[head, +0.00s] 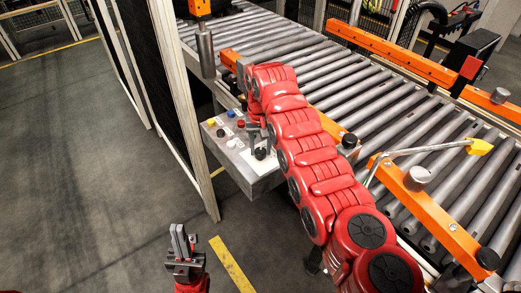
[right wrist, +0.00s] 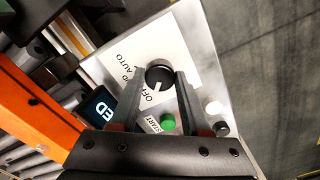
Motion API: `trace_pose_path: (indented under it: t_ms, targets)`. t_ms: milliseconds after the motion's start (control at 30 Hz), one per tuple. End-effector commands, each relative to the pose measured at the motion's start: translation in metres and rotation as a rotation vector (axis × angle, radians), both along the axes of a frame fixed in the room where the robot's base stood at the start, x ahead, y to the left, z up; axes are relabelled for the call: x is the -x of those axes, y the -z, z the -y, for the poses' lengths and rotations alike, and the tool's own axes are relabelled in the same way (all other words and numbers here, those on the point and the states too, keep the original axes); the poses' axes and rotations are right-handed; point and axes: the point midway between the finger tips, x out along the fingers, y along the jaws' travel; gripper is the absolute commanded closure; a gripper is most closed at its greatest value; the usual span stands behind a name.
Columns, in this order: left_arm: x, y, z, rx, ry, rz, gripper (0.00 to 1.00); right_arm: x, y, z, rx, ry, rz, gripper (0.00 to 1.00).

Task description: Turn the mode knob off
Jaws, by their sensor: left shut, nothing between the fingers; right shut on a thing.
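The mode knob (right wrist: 160,75) is round and black with a white pointer mark, on a white label plate (right wrist: 176,42) with AUTO and OFF lettering. The mark points down and left, toward the OFF lettering. The knob also shows in the head view (head: 260,153) on the grey control box (head: 262,184). My right gripper (head: 256,143) reaches down to the box, and its fingers are shut on the knob from both sides. Part of the lettering is hidden behind a finger. My left gripper (head: 181,243) is shut and empty, above the floor at the bottom left of the head view.
A green START button (right wrist: 168,121) and a black button (right wrist: 221,128) are near the right gripper's fingers. A red button (head: 240,124) and several others sit on the box. The roller conveyor (head: 330,65) runs behind it. A fence post (head: 186,110) stands left. Floor at left is clear.

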Motion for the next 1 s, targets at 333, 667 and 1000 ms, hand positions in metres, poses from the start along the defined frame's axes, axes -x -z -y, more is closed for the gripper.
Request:
trace_pose_path:
  t_ms: [333,667,1000]
  targets:
    - [0.0,0.0008,0.0001,0.0,0.0,0.0,1.0,-0.0002,-0.0007,0.0,0.0,-0.011,0.001,1.0]
    - [0.0,0.0008,0.0,0.0,0.0,0.0,1.0,-0.0001,-0.0005,0.0,0.0,-0.01,0.0,0.23]
    - [0.0,0.0041,0.0,0.0,0.0,0.0,1.0,-0.0006,-0.0079,-0.0001,0.0,-0.01,0.002,0.23]
